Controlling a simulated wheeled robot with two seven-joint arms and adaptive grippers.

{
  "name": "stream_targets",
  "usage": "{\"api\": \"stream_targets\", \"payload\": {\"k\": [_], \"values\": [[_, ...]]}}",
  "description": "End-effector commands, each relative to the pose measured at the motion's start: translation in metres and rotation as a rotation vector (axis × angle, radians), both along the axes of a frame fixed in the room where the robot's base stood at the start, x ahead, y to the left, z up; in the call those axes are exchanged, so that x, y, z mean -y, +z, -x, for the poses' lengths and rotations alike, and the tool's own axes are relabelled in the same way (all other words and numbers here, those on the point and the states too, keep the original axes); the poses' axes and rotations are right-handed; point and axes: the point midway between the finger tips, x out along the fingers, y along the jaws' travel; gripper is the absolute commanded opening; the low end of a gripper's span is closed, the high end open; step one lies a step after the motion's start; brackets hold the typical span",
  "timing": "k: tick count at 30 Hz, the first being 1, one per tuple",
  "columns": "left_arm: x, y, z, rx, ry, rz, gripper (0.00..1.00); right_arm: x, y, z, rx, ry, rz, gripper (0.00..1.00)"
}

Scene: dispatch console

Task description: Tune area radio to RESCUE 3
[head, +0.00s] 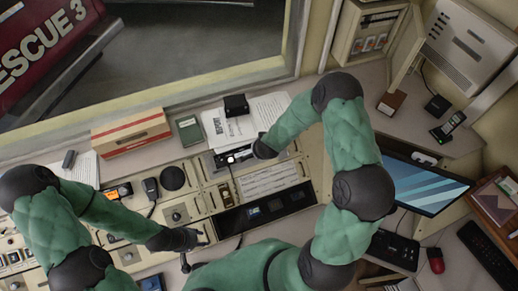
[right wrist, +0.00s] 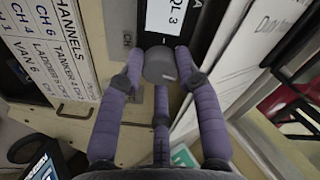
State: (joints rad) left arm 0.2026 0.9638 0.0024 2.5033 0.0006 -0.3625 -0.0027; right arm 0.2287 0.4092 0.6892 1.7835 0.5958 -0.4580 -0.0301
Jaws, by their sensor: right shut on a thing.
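The radio (head: 222,161) is a dark panel with a small lit display at the back of the console. A white CHANNELS card (right wrist: 50,45) lies left of the knob. My left gripper (head: 194,249) is open and empty over the console front.
A red vehicle marked RESCUE 3 (head: 45,40) stands beyond the window. A monitor (head: 425,182) stands at the right. Papers (head: 228,125) and a box (head: 130,135) line the back.

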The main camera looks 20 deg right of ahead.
Motion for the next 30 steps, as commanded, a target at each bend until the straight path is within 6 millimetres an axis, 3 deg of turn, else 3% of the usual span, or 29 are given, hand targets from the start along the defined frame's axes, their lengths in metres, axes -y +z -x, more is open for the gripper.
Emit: {"api": "stream_targets", "payload": {"k": [12,13,15,30], "values": [[0.0000,0.0049,-0.0001,0.000,0.000,0.000,0.40,-0.0011,-0.0008,0.0013,-0.006,0.076,0.047,0.01],[0.0001,0.0049,0.0000,0.000,0.000,0.000,0.40,-0.0011,-0.0008,0.0013,-0.006,0.075,0.046,0.37],[0.0000,0.0049,0.0000,0.000,0.000,0.000,0.40,-0.0011,-0.0008,0.0013,-0.006,0.075,0.046,0.57],[0.0000,0.0049,-0.0001,0.000,0.000,0.000,0.40,-0.0011,0.0083,0.0048,-0.003,0.073,0.047,0.58]]}}
